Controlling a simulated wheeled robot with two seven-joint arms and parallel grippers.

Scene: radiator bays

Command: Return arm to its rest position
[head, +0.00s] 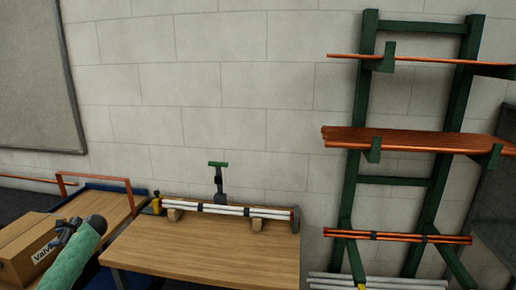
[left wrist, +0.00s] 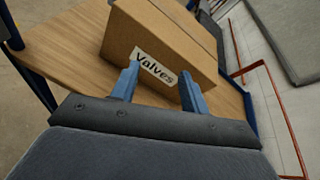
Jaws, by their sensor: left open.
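My left arm comes in at the lower left of the head view, its green sleeve covering part of the cardboard box. My left gripper (head: 66,234) is small and dark there, in front of the box labelled Valves (head: 22,248). In the left wrist view my left gripper (left wrist: 158,82) has its two blue fingers apart with nothing held between them. The Valves box (left wrist: 165,40) stands beyond the fingertips on a wooden tabletop (left wrist: 70,50). I cannot tell whether the fingers touch the box. My right gripper is not in view.
A wooden bench (head: 200,250) holds white pipes (head: 235,210) on blocks, with a green-handled tool (head: 218,178) behind. A green rack (head: 361,120) at right carries copper pipes (head: 410,140). A red rail (head: 100,179) edges the left table. The bench front is clear.

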